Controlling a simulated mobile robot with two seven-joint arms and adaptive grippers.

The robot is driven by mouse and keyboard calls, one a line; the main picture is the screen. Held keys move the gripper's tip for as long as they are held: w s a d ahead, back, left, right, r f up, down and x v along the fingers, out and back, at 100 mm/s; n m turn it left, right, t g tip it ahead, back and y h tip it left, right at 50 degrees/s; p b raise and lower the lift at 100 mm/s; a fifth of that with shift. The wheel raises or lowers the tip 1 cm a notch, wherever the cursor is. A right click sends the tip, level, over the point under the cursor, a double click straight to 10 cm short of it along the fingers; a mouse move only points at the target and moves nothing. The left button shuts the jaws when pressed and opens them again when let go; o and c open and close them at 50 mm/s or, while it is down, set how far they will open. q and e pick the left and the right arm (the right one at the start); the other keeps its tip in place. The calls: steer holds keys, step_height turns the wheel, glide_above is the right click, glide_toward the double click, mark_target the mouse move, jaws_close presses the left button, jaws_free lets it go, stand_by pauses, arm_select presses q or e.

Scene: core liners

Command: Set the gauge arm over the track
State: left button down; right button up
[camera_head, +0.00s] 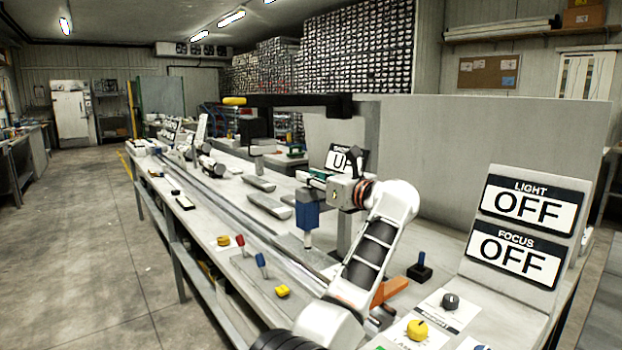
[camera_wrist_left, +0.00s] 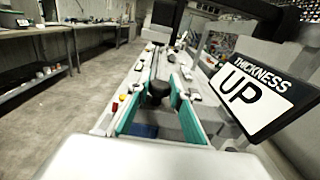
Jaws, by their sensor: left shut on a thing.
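My left gripper (camera_head: 318,181) is at the middle of the bench, beside a blue gauge head (camera_head: 307,214) with a pale probe pointing down. In the left wrist view my green-padded fingers (camera_wrist_left: 157,98) are around a dark round knob (camera_wrist_left: 158,90), and part of the blue head (camera_wrist_left: 143,130) shows below them. The knob is hidden in the head view. The thickness sign (camera_wrist_left: 250,92) reads UP; it also shows partly in the head view (camera_head: 343,160). The pale track (camera_head: 218,191) runs along the bench. My right gripper is not in view.
A black overhead beam (camera_head: 285,102) with a yellow tip (camera_head: 234,101) spans above the bench. Light and focus signs (camera_head: 530,205), both reading OFF, stand at the right. The floor at left is clear.

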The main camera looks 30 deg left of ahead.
arm_select(q)
steer(key=shift+d+f, duration=0.1)
steer(key=shift+f, duration=0.1)
steer(key=c, duration=1.8)
jaws_free()
steer(key=shift+r, duration=0.15)
steer(key=shift+r, duration=0.1)
step_height(320, 180, up, 10)
steer(key=shift+f, duration=0.15)
